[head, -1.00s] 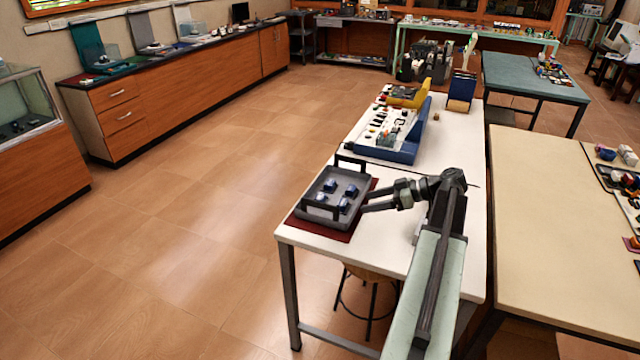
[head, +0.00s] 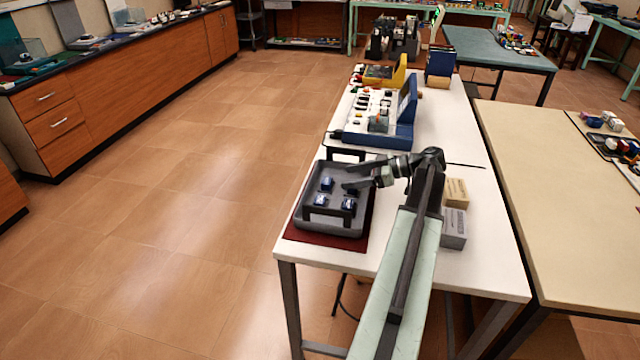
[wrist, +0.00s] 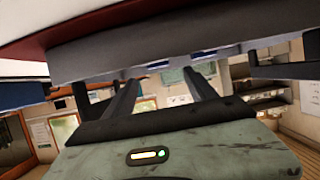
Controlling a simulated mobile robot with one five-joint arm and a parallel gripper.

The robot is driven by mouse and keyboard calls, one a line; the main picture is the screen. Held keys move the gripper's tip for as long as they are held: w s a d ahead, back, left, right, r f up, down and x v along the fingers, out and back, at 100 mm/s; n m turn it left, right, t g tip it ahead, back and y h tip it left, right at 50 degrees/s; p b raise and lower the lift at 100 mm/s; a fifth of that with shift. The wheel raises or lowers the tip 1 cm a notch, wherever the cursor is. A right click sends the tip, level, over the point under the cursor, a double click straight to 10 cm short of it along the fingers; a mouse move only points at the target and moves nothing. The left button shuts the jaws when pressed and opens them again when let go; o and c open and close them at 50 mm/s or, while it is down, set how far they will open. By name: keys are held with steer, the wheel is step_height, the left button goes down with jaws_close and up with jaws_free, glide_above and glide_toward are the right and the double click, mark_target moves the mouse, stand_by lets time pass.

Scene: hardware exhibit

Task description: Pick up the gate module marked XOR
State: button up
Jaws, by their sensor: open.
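A dark grey tray (head: 300,219) with raised black handles stands on a dark red mat (head: 345,243) on the white table. Small dark blue modules sit in it: one at the back (head: 326,184), one at front left (head: 320,200) and one at front right (head: 348,204). Their markings are too small to read, so I cannot tell which is XOR. My gripper (head: 345,176) is open and empty, its fingers reaching left over the tray's right side. In the wrist view the two fingers (wrist: 162,90) are spread apart beside the tray's grey side (wrist: 180,38).
A cream box (head: 456,193) and a grey box (head: 454,228) stand right of my arm. A blue console (head: 402,135) and a yellow device (head: 390,72) stand farther back. A wide beige table (head: 550,200) is at right; floor is clear at left.

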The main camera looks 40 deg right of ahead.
mark_target(328, 180)
steer(key=b+x, duration=0.3)
steer(key=x, duration=0.4)
steer(key=shift+w+a+f, duration=0.1)
steer(key=shift+w+f, duration=0.1)
steer(key=shift+w, duration=0.15)
steer(key=shift+r, duration=0.1)
jaws_close()
